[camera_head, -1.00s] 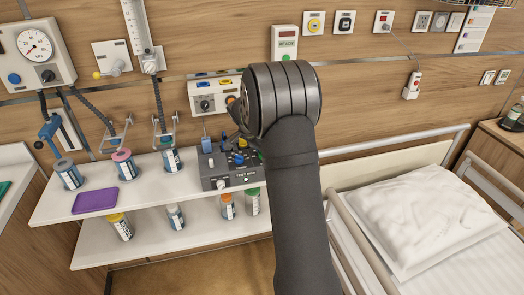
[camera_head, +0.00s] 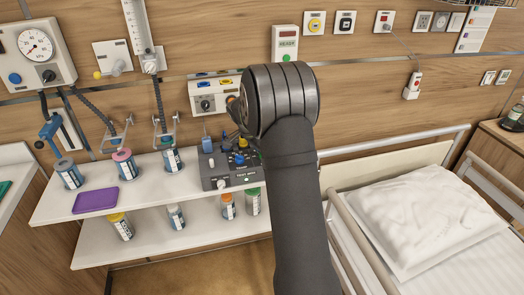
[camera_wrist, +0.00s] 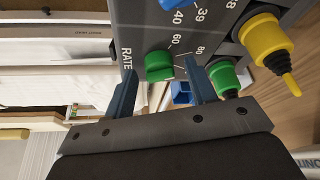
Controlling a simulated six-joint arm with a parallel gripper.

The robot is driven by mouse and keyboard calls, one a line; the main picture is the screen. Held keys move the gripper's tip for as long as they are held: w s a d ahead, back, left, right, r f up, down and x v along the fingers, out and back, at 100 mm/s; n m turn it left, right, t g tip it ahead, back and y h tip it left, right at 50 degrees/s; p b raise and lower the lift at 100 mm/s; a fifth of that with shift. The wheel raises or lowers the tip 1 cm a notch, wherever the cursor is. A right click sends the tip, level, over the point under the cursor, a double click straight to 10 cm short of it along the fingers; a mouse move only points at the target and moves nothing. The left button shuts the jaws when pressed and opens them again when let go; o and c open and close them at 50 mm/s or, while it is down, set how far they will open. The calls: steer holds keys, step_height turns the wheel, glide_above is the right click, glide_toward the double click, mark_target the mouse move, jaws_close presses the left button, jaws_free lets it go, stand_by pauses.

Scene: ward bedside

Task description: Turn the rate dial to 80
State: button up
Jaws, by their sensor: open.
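The rate dial (camera_wrist: 159,66) is a green knob on a grey panel in the wrist view, beside the word RATE. My gripper (camera_wrist: 161,72) is open, with one blue-grey finger on each side of the dial in this view. I cannot tell whether either finger touches it. In the head view the panel belongs to a grey test box (camera_head: 216,178) on the upper shelf. My arm hides part of the box and most of the gripper there.
A yellow plug (camera_wrist: 265,38) and a green plug (camera_wrist: 224,76) stick out close to my right finger. Capped bottles and a purple pad (camera_head: 96,200) share the white shelf (camera_head: 150,197). A bed with a rail and pillow (camera_head: 425,215) stands at right.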

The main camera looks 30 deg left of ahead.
steer(key=v, duration=1.7)
steer(key=shift+s+r, duration=0.15)
steer(key=shift+s, duration=0.05)
steer(key=x, duration=1.7)
steer(key=shift+w, duration=0.2)
